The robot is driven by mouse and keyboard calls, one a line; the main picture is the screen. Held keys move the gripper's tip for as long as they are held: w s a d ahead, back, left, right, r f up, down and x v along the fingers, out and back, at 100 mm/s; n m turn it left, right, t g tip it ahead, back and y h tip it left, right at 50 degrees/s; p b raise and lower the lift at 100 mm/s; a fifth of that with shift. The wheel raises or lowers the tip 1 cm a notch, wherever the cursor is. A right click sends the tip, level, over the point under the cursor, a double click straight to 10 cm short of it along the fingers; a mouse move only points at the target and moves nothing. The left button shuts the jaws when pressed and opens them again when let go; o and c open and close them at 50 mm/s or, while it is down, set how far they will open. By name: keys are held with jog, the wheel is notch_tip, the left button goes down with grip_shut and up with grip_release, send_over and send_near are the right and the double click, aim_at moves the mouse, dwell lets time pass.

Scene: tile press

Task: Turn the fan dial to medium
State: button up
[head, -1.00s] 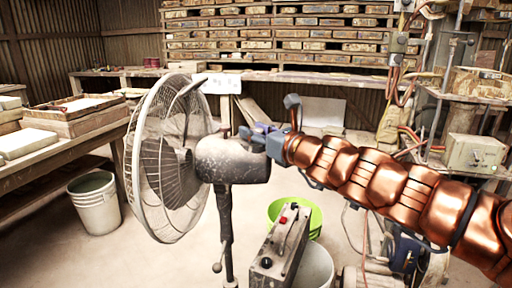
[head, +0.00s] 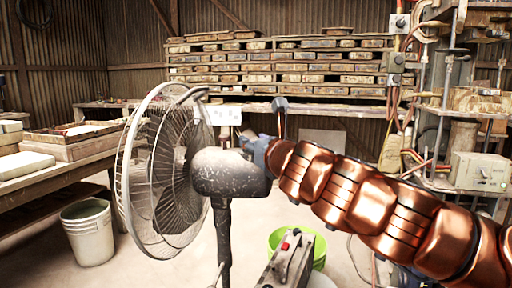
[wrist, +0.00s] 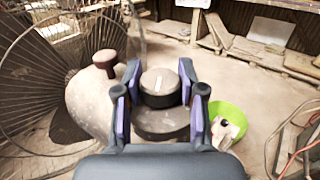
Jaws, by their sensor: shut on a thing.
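The fan (head: 165,175) stands at left centre in the head view, its wire cage facing left and its grey speckled motor housing (head: 225,172) to the right. In the wrist view the round dark dial (wrist: 160,86) sits on the back end of the housing and carries a short pale mark, pointing roughly up in the picture. My gripper (wrist: 160,84) is shut on the dial, with a finger at its left and right sides. In the head view my gripper (head: 258,150) is at the back end of the housing; the dial is hidden there. I cannot read any setting labels.
A small dark knob (wrist: 104,59) stands up from the housing just left of my gripper. A green tub (head: 297,243) and a box with a red button (head: 287,262) are below. A white bucket (head: 89,231) stands left by a wooden bench (head: 50,190).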

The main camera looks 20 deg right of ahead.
jog(key=shift+a+f+m+h, duration=0.1)
jog(key=shift+a+m+h, duration=0.05)
jog(key=shift+m+h, duration=0.15)
jog(key=shift+m+h+p, duration=0.85)
jog(key=shift+m+h, duration=0.55)
jog(key=shift+h, duration=0.9)
jog(key=shift+d+r+m+g+h+p, duration=0.2)
jog(key=shift+d+m+g+h+p, duration=0.1)
jog(key=shift+m+h, duration=0.4)
jog(key=o, duration=1.2)
jog(key=shift+c, duration=0.2)
jog(key=shift+a, duration=0.1)
jog(key=shift+s, duration=0.1)
jog(key=v, duration=1.2)
